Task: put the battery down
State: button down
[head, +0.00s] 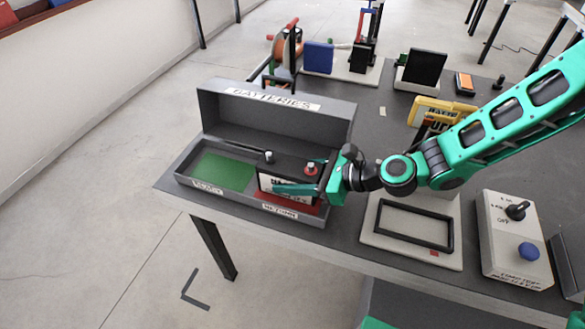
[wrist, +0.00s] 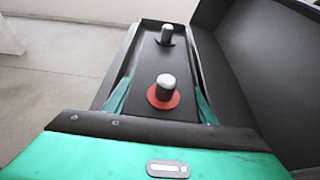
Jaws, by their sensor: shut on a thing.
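The battery (head: 287,165) is a black block with a white label on its front and two terminals on top, one with a red ring. In the wrist view the battery (wrist: 150,70) lies between my fingers. My gripper (head: 298,188) is shut on it from the right; it also shows in the wrist view (wrist: 163,102). The battery is at the right half of a grey box (head: 215,135) marked "BATTERIES", over a red pad (head: 298,212). I cannot tell whether its underside touches the pad. A green pad (head: 225,172) in the left half is bare.
The box's raised back wall stands behind the battery. To the right on the grey table are a pale board with a black frame (head: 413,249) and a control box with a blue button (head: 528,251). A yellow device (head: 440,112) stands behind my arm. The table's front edge is close.

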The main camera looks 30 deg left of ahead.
jog(key=shift+a+f, duration=0.1)
dwell(0.3)
jog(key=c, duration=0.8)
grip_release()
jog(key=shift+f, duration=0.15)
jog(key=v, duration=1.2)
